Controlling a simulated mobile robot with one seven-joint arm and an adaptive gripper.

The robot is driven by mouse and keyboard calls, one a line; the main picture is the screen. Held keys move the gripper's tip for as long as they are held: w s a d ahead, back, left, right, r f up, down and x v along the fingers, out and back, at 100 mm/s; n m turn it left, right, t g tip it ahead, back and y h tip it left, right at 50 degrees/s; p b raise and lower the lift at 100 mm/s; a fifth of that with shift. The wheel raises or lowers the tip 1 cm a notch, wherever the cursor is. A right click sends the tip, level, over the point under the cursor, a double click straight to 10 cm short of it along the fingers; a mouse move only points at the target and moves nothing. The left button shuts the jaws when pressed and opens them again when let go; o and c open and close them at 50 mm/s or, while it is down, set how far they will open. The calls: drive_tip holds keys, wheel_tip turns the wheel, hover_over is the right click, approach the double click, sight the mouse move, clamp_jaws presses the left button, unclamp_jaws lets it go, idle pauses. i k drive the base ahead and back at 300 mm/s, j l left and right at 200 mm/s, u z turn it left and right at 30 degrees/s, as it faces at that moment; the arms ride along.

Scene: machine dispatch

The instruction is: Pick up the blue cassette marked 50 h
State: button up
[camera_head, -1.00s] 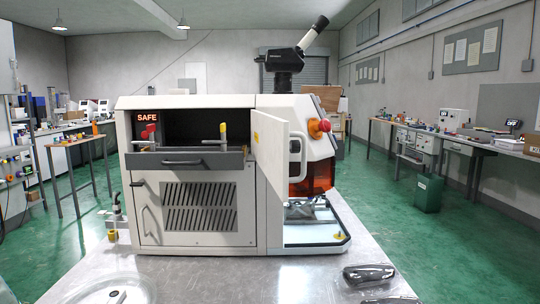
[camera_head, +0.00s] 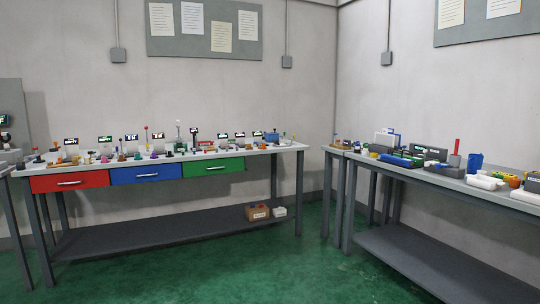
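I cannot pick out a blue cassette marked 50 h; no such marking is readable in the head view. Several small blue items lie on the right bench, among them a flat blue piece (camera_head: 402,160) and an upright blue piece (camera_head: 475,163). Another blue item (camera_head: 272,136) is at the right end of the left bench. All are too small to identify. My gripper is not in view.
The left bench (camera_head: 290,147) has red (camera_head: 69,181), blue (camera_head: 146,173) and green (camera_head: 213,167) drawers and a low shelf with a small brown box (camera_head: 257,212). The right bench (camera_head: 500,197) is crowded. Green floor (camera_head: 240,275) in front is clear.

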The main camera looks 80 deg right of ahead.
sight(399, 160)
drive_tip(key=z, duration=3.55)
drive_tip(key=i+j+z, duration=0.2)
drive_tip(key=i, duration=3.75)
drive_tip(key=l, duration=0.15)
